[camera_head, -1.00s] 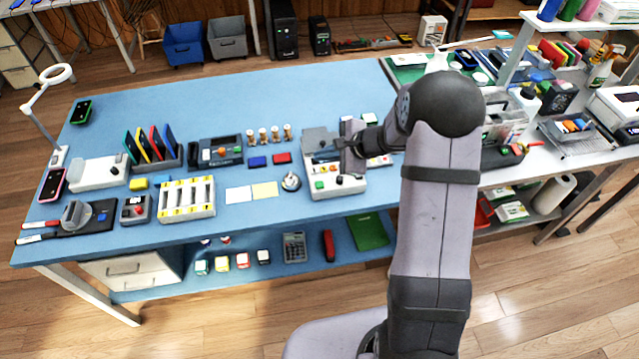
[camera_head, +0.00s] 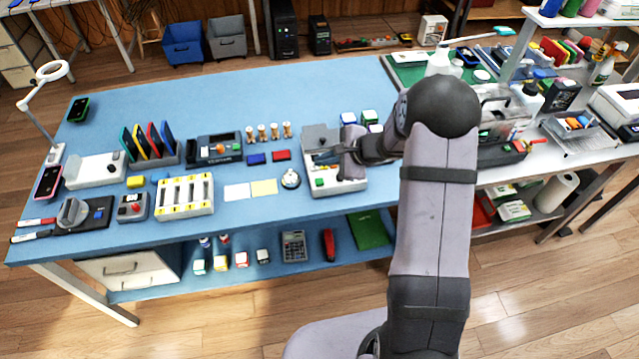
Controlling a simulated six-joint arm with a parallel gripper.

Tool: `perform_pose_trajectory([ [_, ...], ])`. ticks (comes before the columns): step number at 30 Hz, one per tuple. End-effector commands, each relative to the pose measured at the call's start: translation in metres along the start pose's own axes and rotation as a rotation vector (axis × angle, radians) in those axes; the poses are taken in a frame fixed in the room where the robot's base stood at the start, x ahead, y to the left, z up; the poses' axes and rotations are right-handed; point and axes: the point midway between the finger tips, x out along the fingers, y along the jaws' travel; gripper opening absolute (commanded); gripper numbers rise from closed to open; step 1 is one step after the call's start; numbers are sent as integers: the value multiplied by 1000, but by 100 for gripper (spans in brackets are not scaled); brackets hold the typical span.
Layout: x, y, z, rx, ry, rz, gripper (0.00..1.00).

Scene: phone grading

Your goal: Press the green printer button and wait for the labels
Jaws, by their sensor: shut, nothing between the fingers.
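The label printer (camera_head: 350,186) is a white and grey machine at the right part of the blue bench. Its green button (camera_head: 320,182) shows at the front left of its top. My gripper (camera_head: 346,174) is shut and empty. No printed label can be made out at the printer.
A battery-like tray (camera_head: 185,195) is further left. The back middle of the blue bench (camera_head: 280,95) is clear.

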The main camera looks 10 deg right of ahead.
Motion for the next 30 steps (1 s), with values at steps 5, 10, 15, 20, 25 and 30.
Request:
perform_pose_trajectory([
  [5,19,14,-14,2,0,1,0],
  [10,31,22,-23,-1,0,-1,0],
  [15,36,26,-26,0,0,-1,0],
  [20,37,27,-27,0,0,0,0],
  [25,36,26,-26,0,0,0,0],
  [30,36,26,-26,0,0,0,0],
])
